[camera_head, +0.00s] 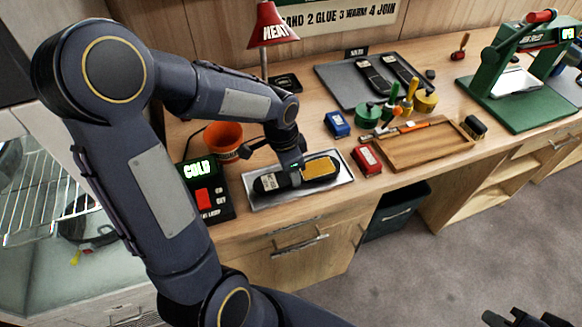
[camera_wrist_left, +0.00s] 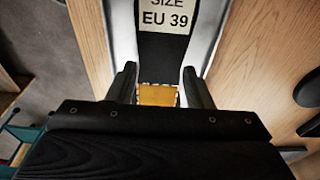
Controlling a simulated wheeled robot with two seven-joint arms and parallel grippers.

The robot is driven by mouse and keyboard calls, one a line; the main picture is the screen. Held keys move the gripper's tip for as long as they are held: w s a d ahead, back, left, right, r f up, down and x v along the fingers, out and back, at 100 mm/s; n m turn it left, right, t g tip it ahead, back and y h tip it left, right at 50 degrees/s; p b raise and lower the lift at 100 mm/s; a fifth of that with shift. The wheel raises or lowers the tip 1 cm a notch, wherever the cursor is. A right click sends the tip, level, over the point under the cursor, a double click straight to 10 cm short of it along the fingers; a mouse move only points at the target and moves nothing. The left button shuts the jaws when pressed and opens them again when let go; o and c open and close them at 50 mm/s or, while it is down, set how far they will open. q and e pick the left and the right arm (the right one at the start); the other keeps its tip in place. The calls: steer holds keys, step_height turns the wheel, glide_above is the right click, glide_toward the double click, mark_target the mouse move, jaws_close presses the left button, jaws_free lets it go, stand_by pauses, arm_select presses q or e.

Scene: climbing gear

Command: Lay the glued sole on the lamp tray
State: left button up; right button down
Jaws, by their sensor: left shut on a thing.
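The sole (camera_head: 321,168), black with a yellow glued patch and a white size label, is in or just above the silver lamp tray (camera_head: 302,196). Whether it touches the tray floor I cannot tell. My left gripper (camera_head: 291,175) is shut across the middle of the sole. In the left wrist view the sole's label (camera_wrist_left: 165,17) reads EU 39, and the sole lies between the two fingers (camera_wrist_left: 160,88), with tray surface on both sides. My right gripper (camera_head: 522,318) shows only partly at the bottom right edge, away from the bench; its fingers look apart and empty.
Red (camera_head: 367,159) and blue (camera_head: 337,124) blocks, a wooden tray (camera_head: 425,145) and a green press (camera_head: 520,85) are to the right.

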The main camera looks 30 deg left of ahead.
mark_target(284, 178)
arm_select(q)
steer(key=o, duration=1.2)
step_height(284, 178, up, 12)
steer(key=s+a, duration=0.1)
steer(key=s, duration=0.1)
steer(key=s+d+f+n+t+h, duration=0.1)
steer(key=s+d+n+t, duration=0.3)
steer(key=s+n, duration=0.5)
steer(key=shift+s+d+n+h+p, duration=0.4)
steer(key=shift+s+d+h, duration=0.3)
steer(key=shift+s, duration=2.3)
steer(key=shift+a, duration=0.1)
